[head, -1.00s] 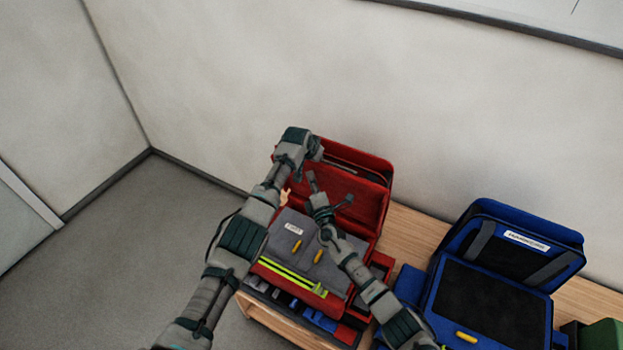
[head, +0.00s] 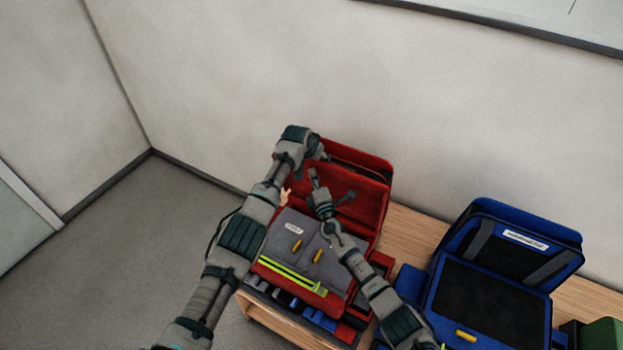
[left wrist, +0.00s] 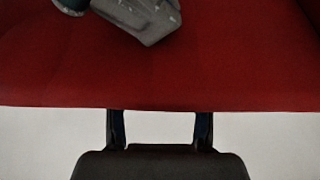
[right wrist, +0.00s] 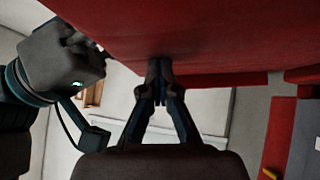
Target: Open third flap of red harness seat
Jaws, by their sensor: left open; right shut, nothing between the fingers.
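The red harness seat (head: 378,172) stands open on the wooden bench, with a raised red back panel.
A blue open case (head: 490,300) stands to the right on the same bench (head: 412,235). A green item (head: 603,335) is at the far right. The wall (head: 250,90) is close behind. The floor at left (head: 110,260) is clear.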

